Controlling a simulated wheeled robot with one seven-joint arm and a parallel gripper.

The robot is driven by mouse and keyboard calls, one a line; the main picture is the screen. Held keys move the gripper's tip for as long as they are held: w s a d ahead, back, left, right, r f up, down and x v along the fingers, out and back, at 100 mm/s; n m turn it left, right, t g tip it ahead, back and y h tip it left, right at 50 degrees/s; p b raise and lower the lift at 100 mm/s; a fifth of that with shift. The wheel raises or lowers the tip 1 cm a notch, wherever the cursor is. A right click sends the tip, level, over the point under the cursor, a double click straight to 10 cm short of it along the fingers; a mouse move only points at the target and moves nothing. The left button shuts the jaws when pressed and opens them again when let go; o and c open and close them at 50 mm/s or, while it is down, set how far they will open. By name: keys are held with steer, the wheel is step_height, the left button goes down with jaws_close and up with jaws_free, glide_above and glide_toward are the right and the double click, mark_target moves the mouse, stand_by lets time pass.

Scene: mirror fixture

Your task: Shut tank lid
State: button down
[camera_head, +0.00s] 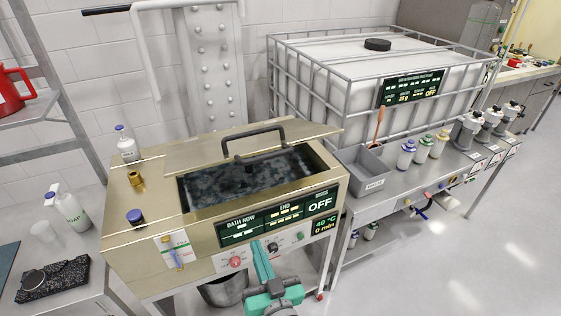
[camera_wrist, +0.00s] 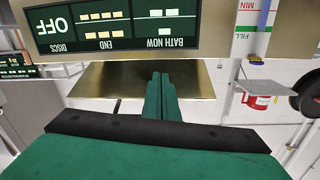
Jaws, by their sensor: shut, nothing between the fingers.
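The tank (camera_head: 150,225) is a brass-coloured box with a dark, open bath (camera_head: 245,180) in its top. Its brass lid (camera_head: 195,152) sits at the back of the opening and leaves the bath uncovered; I cannot tell its exact tilt. A black bar handle (camera_head: 250,133) stands on the lid. My green gripper (camera_head: 259,246) is in front of the tank's front panel, low and away from the lid. Its fingers are together and empty. They also show in the wrist view (camera_wrist: 160,76), below the upside-down display panel (camera_wrist: 115,22).
A bottle (camera_head: 127,145), a brass fitting (camera_head: 136,179) and a blue-capped item (camera_head: 135,216) stand on the tank's left top. A grey bin (camera_head: 362,168) and several bottles stand on the right bench. A caged white container (camera_head: 350,85) is behind.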

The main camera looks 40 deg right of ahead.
steer(key=w+d+r+t, duration=0.1)
steer(key=w+d+r, duration=0.1)
steer(key=d+r, duration=0.65)
steer(key=n+t, duration=0.1)
steer(key=n, duration=0.2)
glide_toward(280, 154)
step_height(280, 154, up, 5)
steer(key=shift+y, duration=0.4)
steer(key=shift+w+d+f, duration=0.25)
steer(key=shift+w+f, duration=0.05)
steer(key=shift+w, duration=1)
steer(key=shift+w+d+f, duration=0.25)
steer(key=shift+w+f, duration=0.1)
steer(key=shift+w, duration=0.95)
steer(key=shift+w+d+f, duration=0.25)
steer(key=shift+w+f, duration=0.05)
steer(key=shift+w, duration=1)
steer(key=shift+f, duration=0.1)
